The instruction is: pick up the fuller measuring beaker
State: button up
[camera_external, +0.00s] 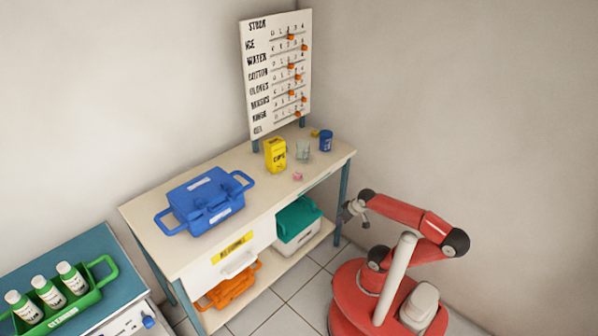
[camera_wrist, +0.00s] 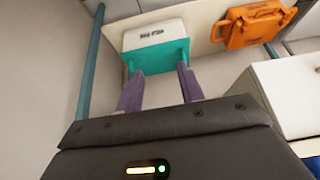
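No measuring beaker can be made out for certain. A small pale grey-green, see-through shape (camera_external: 303,151) stands on the bench top near its right end and may be one or more beakers; its fill level is too small to read. My gripper (camera_external: 355,211) is off the bench's right front corner, below the level of the top and apart from everything on it. In the wrist view its two fingers (camera_wrist: 160,72) are spread with nothing between them. No beaker shows in the wrist view.
Around the pale shape are a yellow box (camera_external: 275,154), a blue cup (camera_external: 326,141) and a small pink item (camera_external: 297,176). A blue case (camera_external: 205,200) lies left. Below are a teal-lidded white box (camera_wrist: 157,38) and an orange case (camera_wrist: 252,26). The stock board (camera_external: 277,75) stands behind.

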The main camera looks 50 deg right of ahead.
jog(key=o, duration=1)
